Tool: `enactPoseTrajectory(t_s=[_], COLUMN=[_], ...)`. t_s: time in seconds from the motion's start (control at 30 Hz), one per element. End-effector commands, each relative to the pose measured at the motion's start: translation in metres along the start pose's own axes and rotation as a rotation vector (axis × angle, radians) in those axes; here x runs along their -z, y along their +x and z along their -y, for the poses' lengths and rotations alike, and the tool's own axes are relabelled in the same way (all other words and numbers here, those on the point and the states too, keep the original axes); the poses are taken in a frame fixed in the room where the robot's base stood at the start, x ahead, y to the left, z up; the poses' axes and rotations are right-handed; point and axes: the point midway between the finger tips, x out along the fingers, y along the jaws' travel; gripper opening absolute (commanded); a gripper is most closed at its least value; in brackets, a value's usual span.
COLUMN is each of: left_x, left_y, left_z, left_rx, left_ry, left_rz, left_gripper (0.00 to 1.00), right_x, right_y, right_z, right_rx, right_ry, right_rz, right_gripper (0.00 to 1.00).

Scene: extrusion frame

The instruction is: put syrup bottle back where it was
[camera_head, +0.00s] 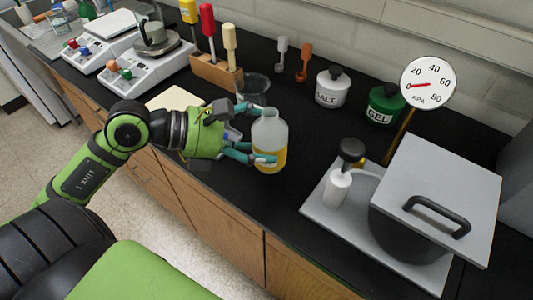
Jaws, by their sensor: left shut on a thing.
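The syrup bottle (270,138) is a clear bottle with a pale neck and amber-yellow liquid in its lower part. It stands about upright in the middle of the view, over the black counter. My left gripper (262,134) comes in from the left, and its teal fingers are shut around the bottle's side. I cannot tell whether the bottle's base touches the counter. My right gripper is not in view.
A wooden rack (214,74) with colored handles, a white SALT jar (333,88) and a green GEL jar (385,105) stand along the back. Counter between is clear.

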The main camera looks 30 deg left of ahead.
Motion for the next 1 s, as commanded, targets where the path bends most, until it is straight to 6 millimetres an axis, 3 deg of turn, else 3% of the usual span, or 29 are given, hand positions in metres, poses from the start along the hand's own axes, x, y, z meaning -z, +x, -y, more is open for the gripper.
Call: enactPoseTrajectory(t_s=[0.03, 0.23, 0.3, 0.5, 1.0], left_x=[0.009, 0.017, 0.01, 0.02, 0.061], left_y=[0.005, 0.02, 0.023, 0.041, 0.061], left_z=[-0.002, -0.025, -0.038, -0.064, -0.069], left_rx=[-0.003, -0.006, -0.005, -0.004, -0.003], left_ry=[0.008, 0.005, -0.007, -0.004, -0.001], left_rz=[0.0, -0.001, 0.001, 0.002, 0.0], left_gripper=[0.43, 0.43, 0.43, 0.43, 0.43], right_x=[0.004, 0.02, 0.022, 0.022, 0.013], right_y=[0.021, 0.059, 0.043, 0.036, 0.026], right_z=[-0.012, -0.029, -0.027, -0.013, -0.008], right_rx=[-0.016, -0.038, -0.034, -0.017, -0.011], right_ry=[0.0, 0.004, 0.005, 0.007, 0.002], right_rz=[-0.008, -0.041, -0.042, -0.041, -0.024], right_gripper=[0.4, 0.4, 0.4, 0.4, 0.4])
